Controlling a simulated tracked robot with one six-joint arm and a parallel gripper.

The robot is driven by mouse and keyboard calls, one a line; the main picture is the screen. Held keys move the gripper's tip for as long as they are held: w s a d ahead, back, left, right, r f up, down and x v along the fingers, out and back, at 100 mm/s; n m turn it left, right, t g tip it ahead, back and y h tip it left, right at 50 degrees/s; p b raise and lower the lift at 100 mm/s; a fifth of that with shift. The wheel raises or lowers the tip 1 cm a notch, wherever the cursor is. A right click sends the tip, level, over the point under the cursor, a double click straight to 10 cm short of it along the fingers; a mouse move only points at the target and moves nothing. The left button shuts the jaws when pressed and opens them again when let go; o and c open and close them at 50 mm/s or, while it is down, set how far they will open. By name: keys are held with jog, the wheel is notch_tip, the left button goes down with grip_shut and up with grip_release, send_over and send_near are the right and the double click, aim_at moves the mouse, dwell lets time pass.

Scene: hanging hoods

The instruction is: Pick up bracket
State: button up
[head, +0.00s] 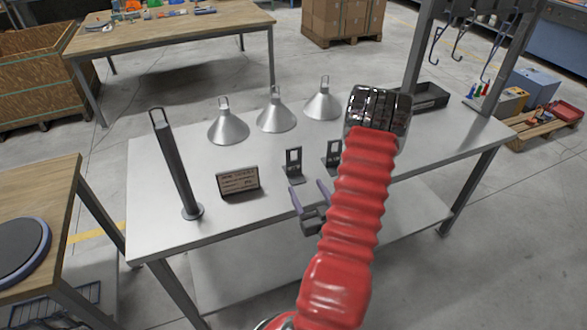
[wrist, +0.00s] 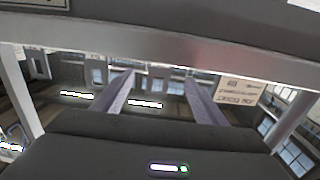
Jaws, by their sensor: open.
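Two dark upright brackets, each with a slot in its plate and a flat foot, stand on the grey table (head: 160,160). The left bracket (head: 293,165) is in full view. The right bracket (head: 333,157) is partly hidden by my red-sleeved arm. My gripper (head: 307,186) is open and empty at the table's front side, just in front of the left bracket and apart from it. Its two fingers also show in the wrist view (wrist: 160,85), with nothing between them. I cannot make out a bracket in the wrist view.
Three metal hoods (head: 276,112) stand behind the brackets. A small sign (head: 238,181) and a tall dark post (head: 175,165) are to the left. A black tray (head: 428,97) lies at the back right. Hooks (head: 461,40) hang from a frame there.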

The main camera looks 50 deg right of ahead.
aim_at(294, 166)
jog(key=x, duration=0.7)
jog(key=shift+r, duration=0.1)
jog(key=shift+r+x, duration=0.15)
jog(key=shift+x, duration=1.15)
jog(key=shift+r+x, duration=0.15)
jog(key=shift+x, duration=1.15)
jog(key=shift+a, duration=0.1)
jog(key=shift+c, duration=0.6)
jog(key=c, duration=1.4)
